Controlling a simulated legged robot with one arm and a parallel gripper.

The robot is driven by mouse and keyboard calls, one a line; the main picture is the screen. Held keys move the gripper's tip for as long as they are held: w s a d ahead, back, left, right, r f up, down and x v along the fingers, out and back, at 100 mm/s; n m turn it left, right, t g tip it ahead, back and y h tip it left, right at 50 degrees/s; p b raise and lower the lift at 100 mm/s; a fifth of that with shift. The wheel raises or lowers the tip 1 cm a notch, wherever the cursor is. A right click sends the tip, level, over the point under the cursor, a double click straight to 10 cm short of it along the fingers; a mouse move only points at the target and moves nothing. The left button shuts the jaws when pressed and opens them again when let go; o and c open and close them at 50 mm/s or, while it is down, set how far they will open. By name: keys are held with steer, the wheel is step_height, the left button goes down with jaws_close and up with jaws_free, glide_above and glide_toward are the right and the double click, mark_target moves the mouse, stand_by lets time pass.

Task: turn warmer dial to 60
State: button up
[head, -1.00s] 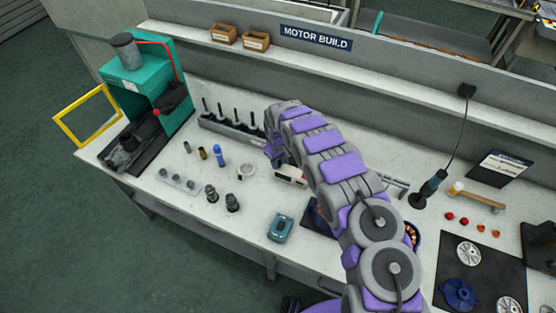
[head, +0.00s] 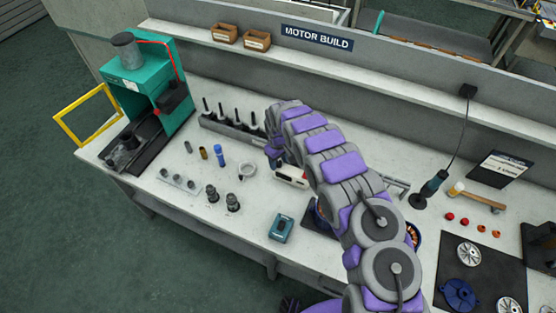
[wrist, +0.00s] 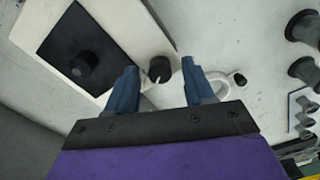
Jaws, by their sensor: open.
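The warmer (head: 290,175) is a pale box on the bench, partly hidden behind my arm in the head view. In the wrist view the warmer (wrist: 118,22) shows its pale top and a dark square plate with a black round part on it. Its black dial (wrist: 159,69) lies beside the plate. My gripper (wrist: 160,73) is open, with its two blue fingers on either side of the dial in the picture. I cannot tell whether they touch it or how high they are. The dial's setting is too small to read. In the head view my gripper is mostly hidden.
A pale ring (head: 247,170) lies close to the warmer, near one finger. Several small cylinders stand left of it, with a blue bottle (head: 220,156). A rack of dark pins (head: 230,128) stands behind. A teal device (head: 281,228) sits in front.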

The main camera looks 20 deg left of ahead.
mark_target(278, 162)
step_height(278, 162, up, 17)
steer(key=shift+r, duration=0.15)
stand_by(0.5)
steer(key=shift+a, duration=0.1)
